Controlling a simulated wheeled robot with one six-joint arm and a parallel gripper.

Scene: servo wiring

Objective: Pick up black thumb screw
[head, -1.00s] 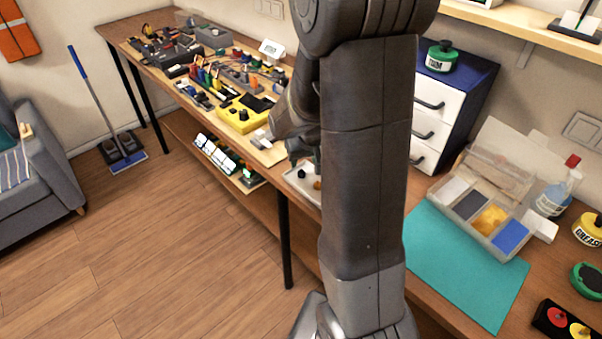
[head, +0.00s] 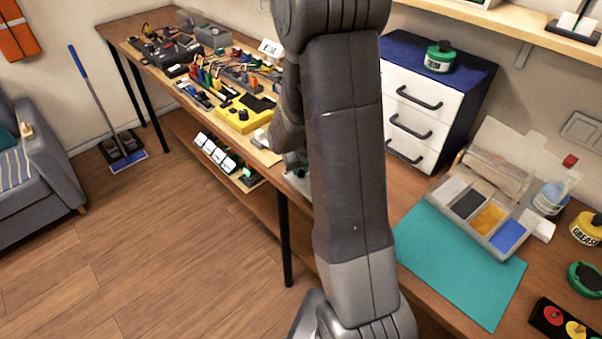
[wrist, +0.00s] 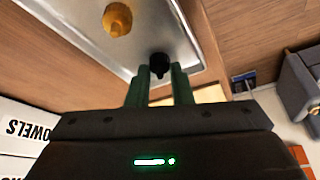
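The black thumb screw (wrist: 159,63) stands in a shiny metal tray (wrist: 70,25) in the wrist view. My gripper (wrist: 161,72) is over the tray with its two green fingers apart. The screw's head shows between the fingertips, close to both; I cannot tell whether they touch it. A brass-coloured thumb screw (wrist: 117,19) stands in the same tray, farther to the left. In the head view my arm hides the screws and most of the tray, and the fingers cannot be made out.
The tray's raised rim (wrist: 190,35) runs close to the right of my fingers. In the head view the long bench (head: 125,28) holds a yellow box (head: 240,113) and several tools. A white drawer unit (head: 418,125) and teal mat (head: 460,265) lie to the right.

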